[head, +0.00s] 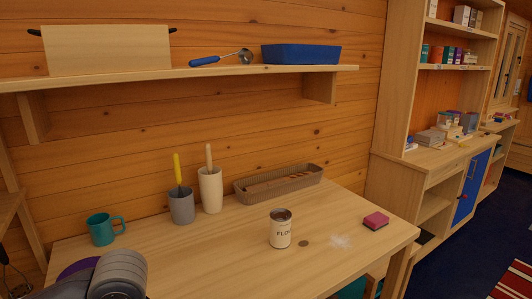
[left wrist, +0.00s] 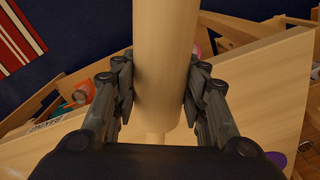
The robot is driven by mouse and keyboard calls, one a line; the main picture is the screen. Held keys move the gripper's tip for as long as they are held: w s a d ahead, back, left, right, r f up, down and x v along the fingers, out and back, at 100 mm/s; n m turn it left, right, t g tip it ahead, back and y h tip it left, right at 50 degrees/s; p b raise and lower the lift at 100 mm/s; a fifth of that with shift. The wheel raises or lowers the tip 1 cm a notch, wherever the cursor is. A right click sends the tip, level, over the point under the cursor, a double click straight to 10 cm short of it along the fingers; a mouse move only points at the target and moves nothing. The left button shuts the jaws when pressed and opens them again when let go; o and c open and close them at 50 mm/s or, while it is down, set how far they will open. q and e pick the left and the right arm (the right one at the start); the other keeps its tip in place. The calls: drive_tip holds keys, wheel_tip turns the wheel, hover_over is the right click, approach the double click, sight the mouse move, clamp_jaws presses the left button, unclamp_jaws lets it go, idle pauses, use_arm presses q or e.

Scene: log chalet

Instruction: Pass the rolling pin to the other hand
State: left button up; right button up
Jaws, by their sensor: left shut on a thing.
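The rolling pin (left wrist: 165,50) is a thick, pale wooden cylinder in the left wrist view. It runs from the top edge down between my fingers to a thinner handle (left wrist: 154,137). My left gripper (left wrist: 160,90) is shut on the body of the pin, one dark finger on each side. The pin is held above the wooden table (left wrist: 262,90). The pin's far end is cut off by the frame. In the head view only a grey part of my arm shows at the lower left; the gripper and pin are out of frame. My right gripper is not in view.
On the table (head: 160,262) stand a teal mug (head: 103,230), a grey cup (head: 181,207), a cream crock (head: 210,190), a wicker basket (head: 280,184), a flour tin (head: 281,230) and a pink sponge (head: 376,221). A wall shelf (head: 180,73) hangs above. The front middle is clear.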

use_arm(q)
drive_tip(key=shift+s+r+m, duration=0.1)
drive_tip(key=shift+s+m, duration=0.05)
drive_tip(key=shift+m, duration=0.35)
